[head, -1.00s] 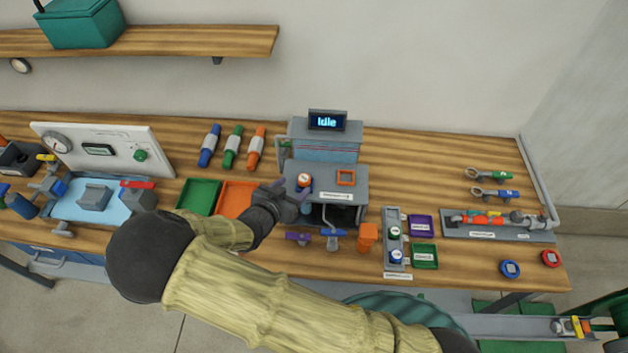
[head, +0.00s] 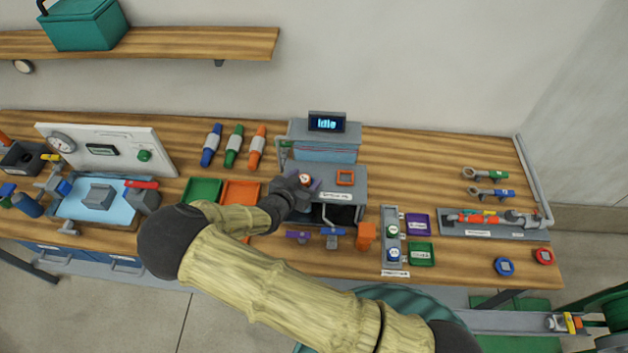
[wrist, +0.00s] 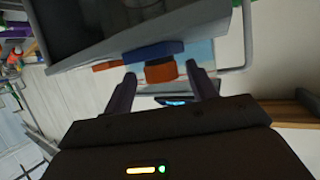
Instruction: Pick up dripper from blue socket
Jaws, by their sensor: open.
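The dripper (head: 305,179) has an orange body and a pale top, and sits on the grey station top below the "Idle" display. In the wrist view, the orange dripper (wrist: 161,72) is seated at the blue socket (wrist: 154,52). My gripper (head: 304,186) is at the dripper, with its dark purple fingers apart. In the wrist view, the fingers of my gripper (wrist: 163,92) stand on either side of the dripper, with gaps visible. In the head view, my gripper hides the blue socket and the dripper's lower part.
An empty orange square socket (head: 345,177) sits right of the dripper on the station top (head: 327,172). The display (head: 326,122) stands behind. Green (head: 202,191) and orange (head: 241,193) trays lie left. An orange block (head: 366,235) and a rack (head: 392,222) stand front right.

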